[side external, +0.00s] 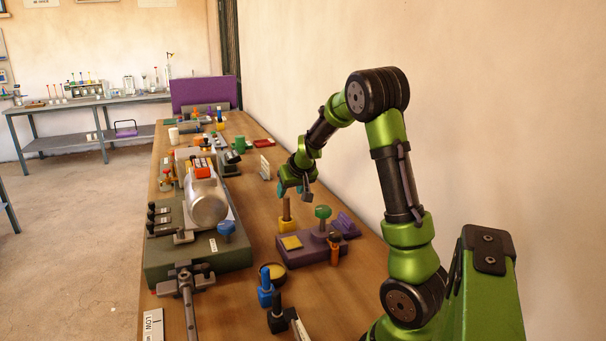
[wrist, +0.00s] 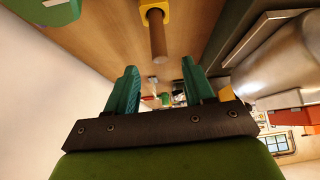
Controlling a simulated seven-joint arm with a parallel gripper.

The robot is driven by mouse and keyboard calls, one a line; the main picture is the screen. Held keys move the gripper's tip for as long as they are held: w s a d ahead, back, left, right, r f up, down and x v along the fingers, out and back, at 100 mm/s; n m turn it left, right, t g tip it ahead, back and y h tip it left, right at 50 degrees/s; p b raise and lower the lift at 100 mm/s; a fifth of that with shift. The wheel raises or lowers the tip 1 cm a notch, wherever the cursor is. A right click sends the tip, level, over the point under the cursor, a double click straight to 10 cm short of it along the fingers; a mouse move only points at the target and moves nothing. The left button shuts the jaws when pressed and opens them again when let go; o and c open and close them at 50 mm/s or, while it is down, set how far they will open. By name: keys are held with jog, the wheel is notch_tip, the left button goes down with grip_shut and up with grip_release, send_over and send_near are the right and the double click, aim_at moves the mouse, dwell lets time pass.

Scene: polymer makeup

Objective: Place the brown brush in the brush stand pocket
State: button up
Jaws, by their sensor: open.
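The brown brush, a brown upright handle on a yellow block, stands at the left back of a purple base in the side external view (side external: 286,210). The wrist view shows its handle (wrist: 157,36) ahead of the fingers. My gripper (side external: 291,188) is open, with teal fingers just above the handle's top; in the wrist view the gap between the fingertips (wrist: 158,72) is empty. The purple base (side external: 308,258) carries a green knob, a yellow pad and an orange-brown upright piece. It may be the brush stand; I cannot make out which part is the pocket.
A green bench unit with a silver cylinder (side external: 207,203) stands left of the purple base. A white rack (side external: 265,168) is behind. The wall is close on the right.

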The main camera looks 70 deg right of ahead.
jog(key=s+a+r+n+t+y, duration=0.15)
jog(key=a+r, duration=0.35)
jog(key=a, duration=0.7)
jog(key=s+a+r+n+t+y, duration=0.1)
jog(key=s+a+r+y, duration=0.3)
jog(key=a, duration=0.8)
jog(key=s+a+n+y, duration=0.1)
jog(key=s+a, duration=0.7)
jog(key=a, duration=0.4)
jog(key=shift+a+r+n+g, duration=0.15)
jog(key=shift+r+n+g, duration=0.2)
